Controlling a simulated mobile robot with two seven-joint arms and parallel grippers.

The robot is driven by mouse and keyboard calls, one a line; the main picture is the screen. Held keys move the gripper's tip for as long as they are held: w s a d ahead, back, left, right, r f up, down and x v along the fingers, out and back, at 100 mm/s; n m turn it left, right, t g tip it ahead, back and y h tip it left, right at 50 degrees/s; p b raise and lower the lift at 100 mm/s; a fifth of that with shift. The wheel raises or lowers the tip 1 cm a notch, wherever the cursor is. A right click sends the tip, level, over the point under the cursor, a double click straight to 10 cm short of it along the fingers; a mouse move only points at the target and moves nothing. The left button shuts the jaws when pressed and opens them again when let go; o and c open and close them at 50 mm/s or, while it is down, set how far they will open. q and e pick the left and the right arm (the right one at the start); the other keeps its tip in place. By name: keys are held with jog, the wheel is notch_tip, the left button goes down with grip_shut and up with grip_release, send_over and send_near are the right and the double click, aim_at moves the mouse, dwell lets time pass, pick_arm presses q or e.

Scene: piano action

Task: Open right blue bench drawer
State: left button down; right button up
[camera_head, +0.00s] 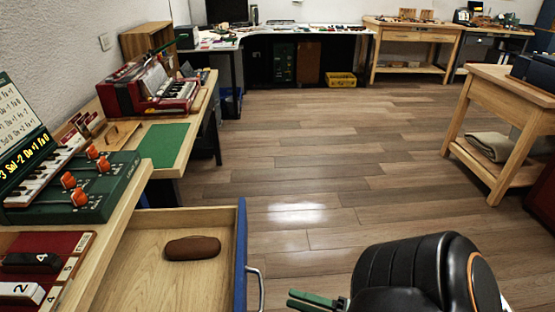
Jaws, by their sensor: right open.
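The blue-fronted bench drawer (241,248) is pulled out from under the wooden bench at the lower left. Its pale wood inside shows, with a brown oblong object (192,248) lying in it. A silver bar handle (261,290) is on the drawer's blue front. My right gripper (300,300) shows at the bottom edge, with green-padded fingers pointing left toward the handle. It is open and a small gap to the right of the handle, apart from it. My black right arm hides part of the floor. My left gripper is not in view.
On the bench stand a green device with orange knobs (79,197), a red accordion (150,85) and a green mat (164,145). A wooden table (510,90) stands at the right. The wooden floor (310,160) in the middle is clear.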

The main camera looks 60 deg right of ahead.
jog(key=v, duration=0.3)
jog(key=shift+s, duration=0.1)
dwell(0.6)
